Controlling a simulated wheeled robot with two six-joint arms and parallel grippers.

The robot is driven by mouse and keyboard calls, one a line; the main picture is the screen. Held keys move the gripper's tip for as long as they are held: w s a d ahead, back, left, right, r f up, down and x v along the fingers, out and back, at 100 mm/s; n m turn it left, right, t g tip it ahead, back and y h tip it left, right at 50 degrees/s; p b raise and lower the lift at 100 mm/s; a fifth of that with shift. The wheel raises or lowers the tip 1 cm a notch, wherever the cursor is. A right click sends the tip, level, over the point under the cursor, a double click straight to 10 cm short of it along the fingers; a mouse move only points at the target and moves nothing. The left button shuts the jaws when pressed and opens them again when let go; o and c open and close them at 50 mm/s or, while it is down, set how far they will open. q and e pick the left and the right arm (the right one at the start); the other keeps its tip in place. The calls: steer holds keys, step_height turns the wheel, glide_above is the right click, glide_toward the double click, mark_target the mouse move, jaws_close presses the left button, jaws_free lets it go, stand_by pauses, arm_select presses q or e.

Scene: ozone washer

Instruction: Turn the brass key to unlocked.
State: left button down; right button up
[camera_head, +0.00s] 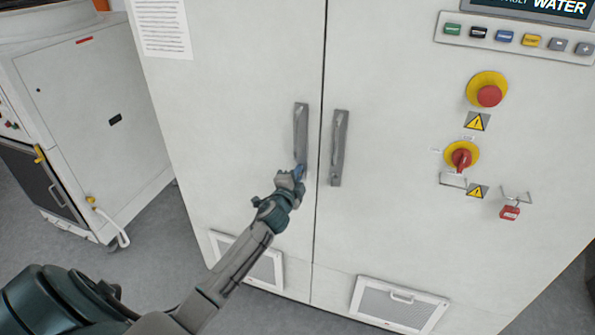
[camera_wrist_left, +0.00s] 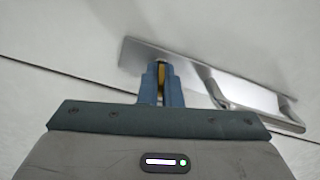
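The brass key (camera_wrist_left: 161,84) shows in the left wrist view as a narrow yellow strip between my left fingers, below a small round lock face on the end of the metal handle plate (camera_wrist_left: 190,72). My left gripper (camera_wrist_left: 161,90) is closed on it, one blue finger on each side. In the head view, my left gripper (camera_head: 299,171) is at the lower end of the left door handle (camera_head: 300,125). The key is hidden there by the fingers. I cannot tell the key's turned angle. My right gripper is in neither view.
The right door handle (camera_head: 339,145) stands close beside, across the door seam. Farther right are a red emergency button (camera_head: 489,96), a red rotary switch (camera_head: 461,158) and a red padlock (camera_head: 510,212). A white machine (camera_head: 85,115) stands at the left.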

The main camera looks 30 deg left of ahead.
arm_select(q)
steer(key=shift+m+p, duration=0.45)
steer(key=shift+m, duration=0.95)
steer(key=c, duration=1.6)
jaws_free()
steer(key=shift+s+d+f, duration=0.15)
steer(key=shift+s+f, duration=0.05)
steer(key=shift+s, duration=0.25)
steer(key=shift+b+v, duration=1.6)
steer(key=shift+v, duration=3.35)
